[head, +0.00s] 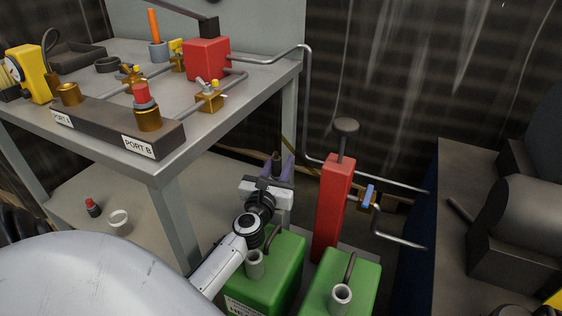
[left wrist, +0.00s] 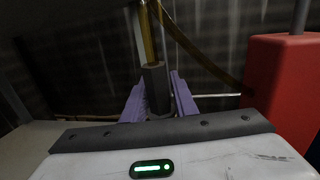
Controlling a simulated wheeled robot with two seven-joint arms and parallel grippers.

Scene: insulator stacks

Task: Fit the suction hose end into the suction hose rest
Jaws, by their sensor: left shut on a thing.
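My left gripper (head: 279,166) has purple fingers and is shut on a dark grey suction hose end (left wrist: 154,82). In the left wrist view the fingers of this gripper (left wrist: 158,96) stand on either side of it, and a yellowish hose (left wrist: 148,35) runs up from it. The hose end (head: 277,157) is small and partly hidden in the head view. It is held beyond the green boxes, left of the red pump column. Short grey sockets stand on the left green box (head: 254,264) and right green box (head: 341,295); I cannot tell which part is the hose rest. My right gripper is not in view.
The red column (head: 332,205) with a black knob stands close right of my left gripper. A steel bench (head: 215,112) with valves and a red block (head: 206,59) is at the left. Bent metal pipes (head: 395,182) cross behind the column. A dark machine (head: 515,230) stands at the right.

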